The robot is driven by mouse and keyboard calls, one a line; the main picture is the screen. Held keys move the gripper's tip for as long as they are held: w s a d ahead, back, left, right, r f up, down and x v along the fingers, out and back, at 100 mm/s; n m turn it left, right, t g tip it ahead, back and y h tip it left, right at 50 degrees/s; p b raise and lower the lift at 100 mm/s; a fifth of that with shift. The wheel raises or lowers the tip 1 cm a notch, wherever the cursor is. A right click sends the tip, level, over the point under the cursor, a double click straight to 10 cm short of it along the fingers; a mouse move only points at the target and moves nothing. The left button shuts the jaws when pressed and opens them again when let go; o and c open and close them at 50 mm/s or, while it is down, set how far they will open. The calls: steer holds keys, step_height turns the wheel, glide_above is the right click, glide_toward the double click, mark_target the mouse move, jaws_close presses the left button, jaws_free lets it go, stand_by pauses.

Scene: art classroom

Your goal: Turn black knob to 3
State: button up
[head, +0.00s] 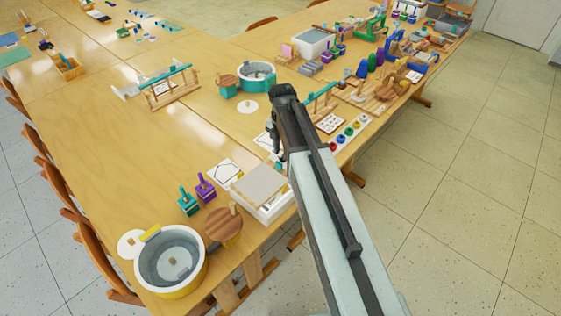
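A white strip (363,122) with several small round coloured pieces, among them a red (332,146), a blue (341,138) and a green one (349,131), lies at the table's right edge, just right of my arm. They may be knobs, but they are too small to be sure. I cannot make out a black knob or any number marks; part of the table is hidden behind my arm. My gripper (277,138) is at the far end of my arm, over the table, left of the strip. Its fingers are dark and small, and their opening does not show.
A white box with a grey lid (259,184) and a round grey tub (170,262) stand at the near table end. A teal tub (257,76) and wooden stands are farther back. Chairs line the left side. The floor at right is clear.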

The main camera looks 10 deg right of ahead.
steer(key=shift+f+b, duration=0.3)
steer(key=shift+f, duration=0.6)
steer(key=shift+r, duration=0.1)
jaws_close()
